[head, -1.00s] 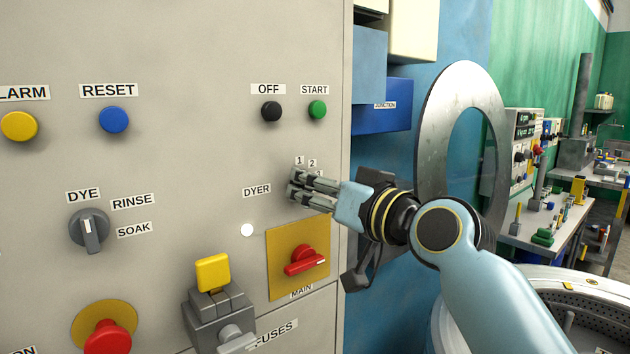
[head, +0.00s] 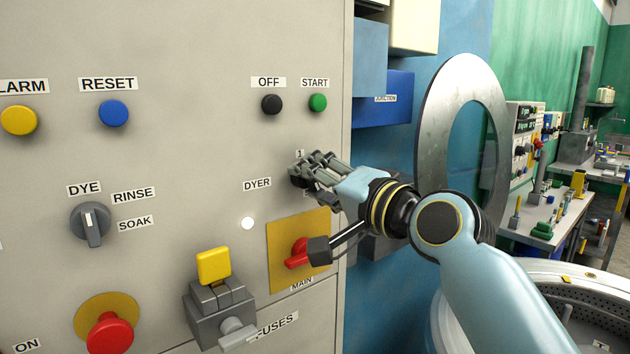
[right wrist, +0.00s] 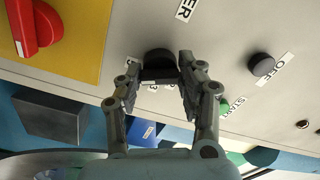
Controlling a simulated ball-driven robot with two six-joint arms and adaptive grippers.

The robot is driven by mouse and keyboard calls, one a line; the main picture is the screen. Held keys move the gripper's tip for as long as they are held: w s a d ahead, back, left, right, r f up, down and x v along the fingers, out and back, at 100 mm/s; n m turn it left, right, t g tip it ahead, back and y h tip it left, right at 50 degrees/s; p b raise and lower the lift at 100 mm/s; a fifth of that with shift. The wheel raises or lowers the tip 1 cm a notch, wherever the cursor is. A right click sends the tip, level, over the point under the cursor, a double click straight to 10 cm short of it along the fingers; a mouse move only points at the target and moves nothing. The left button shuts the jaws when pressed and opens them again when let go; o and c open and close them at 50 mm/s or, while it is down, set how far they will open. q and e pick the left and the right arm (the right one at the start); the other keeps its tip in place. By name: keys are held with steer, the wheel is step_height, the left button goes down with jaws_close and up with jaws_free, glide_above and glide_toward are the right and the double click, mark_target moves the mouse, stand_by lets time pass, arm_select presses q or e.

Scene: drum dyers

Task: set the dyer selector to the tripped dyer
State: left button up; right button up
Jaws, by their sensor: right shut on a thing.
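The dyer selector is a dark round knob (head: 297,182) on the grey panel, right of the DYER label (head: 257,184). My right gripper (head: 313,167) covers most of it. In the right wrist view the black knob (right wrist: 160,61) sits between the two fingers of the right gripper (right wrist: 161,78), which are shut on it. The label 1 (head: 299,154) shows just above the fingers; the other number labels are mostly hidden in the head view. Which number the knob points to cannot be told. My left gripper is not in view.
Below are the red MAIN switch (head: 297,254) on its yellow plate and a white round spot (head: 247,223). Above are the black OFF button (head: 271,104) and green START button (head: 318,102). The DYE/RINSE/SOAK knob (head: 90,222) is left. A blue junction box (head: 384,103) stands right.

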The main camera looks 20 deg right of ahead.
steer(key=shift+m, duration=0.6)
steer(key=o, duration=1.2)
steer(key=shift+c, duration=0.2)
steer(key=v, duration=1.2)
